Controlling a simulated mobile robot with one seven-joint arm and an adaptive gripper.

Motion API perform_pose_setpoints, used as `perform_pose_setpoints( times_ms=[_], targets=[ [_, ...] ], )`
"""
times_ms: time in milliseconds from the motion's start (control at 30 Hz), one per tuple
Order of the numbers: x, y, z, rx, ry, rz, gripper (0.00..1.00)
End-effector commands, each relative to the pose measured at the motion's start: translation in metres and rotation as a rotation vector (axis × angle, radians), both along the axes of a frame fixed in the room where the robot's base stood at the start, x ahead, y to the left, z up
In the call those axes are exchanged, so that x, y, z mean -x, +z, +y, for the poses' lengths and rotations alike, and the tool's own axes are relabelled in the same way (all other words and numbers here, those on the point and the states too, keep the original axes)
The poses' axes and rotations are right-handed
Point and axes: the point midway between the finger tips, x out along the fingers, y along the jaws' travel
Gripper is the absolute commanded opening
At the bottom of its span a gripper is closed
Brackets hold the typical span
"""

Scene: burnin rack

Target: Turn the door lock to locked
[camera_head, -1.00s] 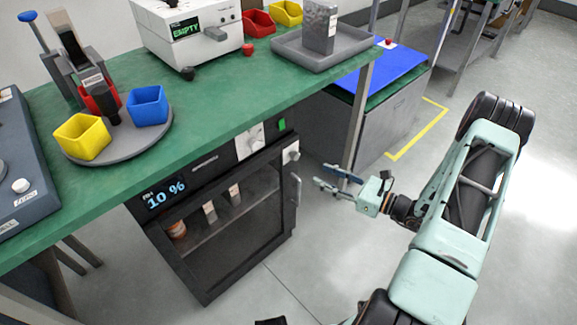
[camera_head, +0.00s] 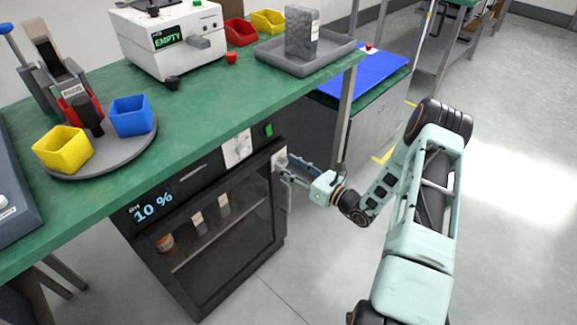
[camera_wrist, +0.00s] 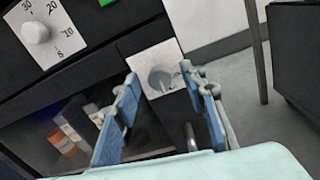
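The door lock (camera_wrist: 159,78) is a round knob on a light metal plate at the upper corner of the dark cabinet's glass door (camera_head: 222,232). In the head view my gripper (camera_head: 286,168) is at this corner, in front of the lock plate (camera_head: 278,157), and partly hides it. In the wrist view my gripper (camera_wrist: 167,88) is open, with its blue-padded fingers apart and the lock showing between and beyond them. I cannot tell whether either finger touches the knob. The knob's exact turn is too small to read.
A white dial (camera_wrist: 36,33) with numbers sits left of the lock. The door handle (camera_wrist: 191,135) is below it. The green bench top (camera_head: 215,105) overhangs the cabinet, and a table leg (camera_head: 346,105) stands to the right. The floor (camera_head: 500,220) on the right is clear.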

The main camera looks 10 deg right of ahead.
Motion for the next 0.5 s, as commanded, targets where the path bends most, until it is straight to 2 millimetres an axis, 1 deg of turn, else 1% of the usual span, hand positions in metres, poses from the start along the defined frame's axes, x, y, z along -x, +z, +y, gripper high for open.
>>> perform_pose_setpoints(
  times_ms=[100,333,500],
  targets=[
    [-0.0031,0.0001,0.0022,0.001,0.000,-0.001,0.39],
    [-0.0032,0.0002,0.0022,0.001,0.000,0.000,0.38],
    [-0.0031,0.0002,0.0021,0.001,0.000,0.000,0.19]
  ],
)
